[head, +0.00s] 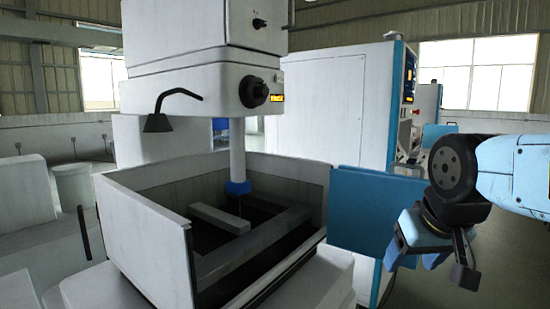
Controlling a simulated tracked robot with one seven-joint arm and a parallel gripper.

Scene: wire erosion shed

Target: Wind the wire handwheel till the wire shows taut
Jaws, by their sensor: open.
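A dark round handwheel (253,92) sits on the right side of the white machine head. A small yellow-lit display (277,98) is just right of it; its reading is too small to make out. A white column with a blue lower guide (238,187) hangs from the head into the tank. A thin wire (239,209) shows faintly below the guide; I cannot tell if it is taut. My gripper (413,262) is at the right, pointing down, open, and well apart from the handwheel, to its lower right. No held object shows.
The open tank (150,220) below the head has grey bars inside. A blue panel (372,215) stands between the tank and my gripper. A black bent lamp (160,122) juts from the head's left. A white cabinet (335,110) with a control screen stands behind.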

